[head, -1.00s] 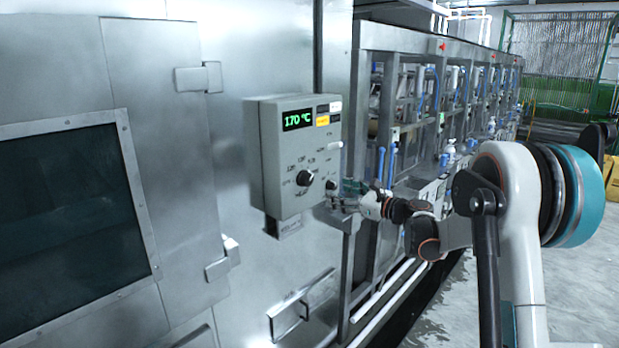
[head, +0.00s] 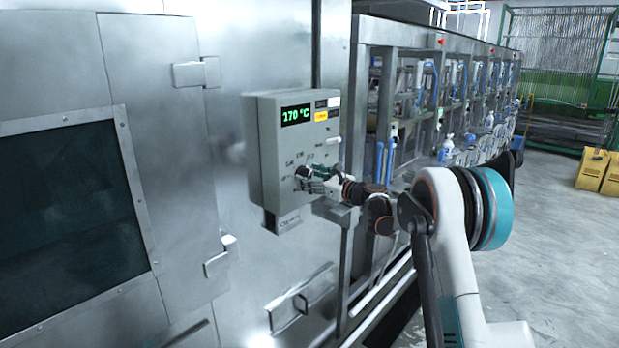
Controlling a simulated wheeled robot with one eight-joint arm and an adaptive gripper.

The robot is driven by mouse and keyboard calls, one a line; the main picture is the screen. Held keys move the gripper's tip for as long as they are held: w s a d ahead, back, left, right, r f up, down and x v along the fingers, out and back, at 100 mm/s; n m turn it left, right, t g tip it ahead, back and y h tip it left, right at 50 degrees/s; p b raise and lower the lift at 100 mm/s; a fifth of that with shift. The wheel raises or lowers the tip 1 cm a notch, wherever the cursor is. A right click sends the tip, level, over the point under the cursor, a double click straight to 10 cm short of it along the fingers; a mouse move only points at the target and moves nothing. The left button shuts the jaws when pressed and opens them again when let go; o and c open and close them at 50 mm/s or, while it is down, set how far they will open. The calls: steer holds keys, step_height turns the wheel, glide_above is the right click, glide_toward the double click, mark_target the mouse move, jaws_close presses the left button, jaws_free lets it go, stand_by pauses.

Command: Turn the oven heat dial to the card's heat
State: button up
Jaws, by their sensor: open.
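The oven control box (head: 262,160) is a grey box on the steel oven wall. Its display (head: 296,115) reads 170 °C in green. The black heat dial (head: 303,171) is low on the box's front, with small marks around it that are too small to read. My gripper (head: 307,179) is open at the dial, its fingers partly covering the dial and the marks. I cannot tell whether the fingers touch the dial.
A steel oven door with a dark window (head: 65,215) is on the left. A machine frame with blue parts (head: 440,85) runs back to the right, close behind my arm. Yellow boxes (head: 598,172) stand at the far right. Grey floor (head: 540,240) on the right is clear.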

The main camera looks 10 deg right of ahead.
steer(key=shift+w+a, duration=0.25)
steer(key=shift+w, duration=0.1)
steer(key=c, duration=1)
steer(key=shift+c, duration=0.2)
steer(key=shift+n, duration=0.3)
steer(key=n+b, duration=0.1)
steer(key=n, duration=0.2)
steer(key=shift+f+b, duration=0.1)
steer(key=shift+b, duration=0.3)
steer(key=shift+n+b, duration=0.75)
steer(key=shift+n, duration=1.85)
